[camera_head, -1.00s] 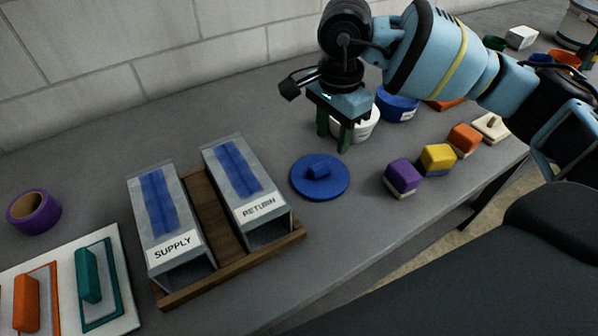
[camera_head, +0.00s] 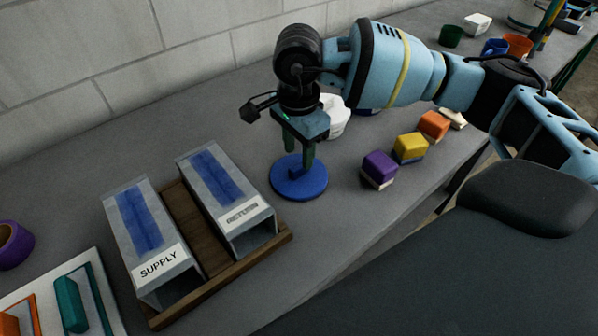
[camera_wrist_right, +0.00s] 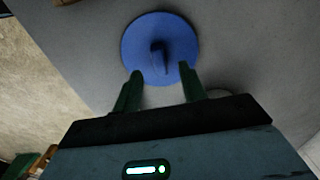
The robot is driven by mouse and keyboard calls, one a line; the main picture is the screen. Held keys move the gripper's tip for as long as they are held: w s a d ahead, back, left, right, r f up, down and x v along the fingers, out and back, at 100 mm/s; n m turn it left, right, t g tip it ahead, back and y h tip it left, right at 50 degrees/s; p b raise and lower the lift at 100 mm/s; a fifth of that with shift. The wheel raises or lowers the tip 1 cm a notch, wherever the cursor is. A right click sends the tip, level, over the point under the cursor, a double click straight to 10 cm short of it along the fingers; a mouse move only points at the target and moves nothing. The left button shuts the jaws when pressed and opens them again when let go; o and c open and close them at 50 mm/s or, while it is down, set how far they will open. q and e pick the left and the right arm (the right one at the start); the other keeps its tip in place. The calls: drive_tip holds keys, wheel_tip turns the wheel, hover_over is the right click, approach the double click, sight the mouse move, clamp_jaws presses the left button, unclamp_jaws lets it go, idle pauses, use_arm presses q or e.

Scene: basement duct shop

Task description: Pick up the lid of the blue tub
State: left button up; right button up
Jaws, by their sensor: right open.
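The round blue lid (camera_head: 312,188) lies flat on the grey bench with its upright knob on top. It also shows in the right wrist view (camera_wrist_right: 135,45), knob near its middle. My right gripper (camera_head: 299,158) is open, its green fingers pointing down over the lid at the knob. In the right wrist view the fingertips (camera_wrist_right: 161,72) are spread apart with nothing between them, and the knob lies just beyond them. I cannot tell whether they touch the lid. My left gripper is not in view.
A wooden rack (camera_head: 205,232) with SUPPLY and RETURN ducts stands left of the lid. Purple (camera_head: 379,167), yellow (camera_head: 410,146) and orange (camera_head: 433,124) blocks stand to the right. A white tub (camera_head: 334,118) is behind the gripper. Bare bench lies in front of the lid.

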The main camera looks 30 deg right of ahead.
sight(299, 166)
wheel_tip(299, 166, down, 4)
drive_tip(key=shift+f, duration=0.1)
drive_tip(key=shift+s, duration=0.1)
clamp_jaws()
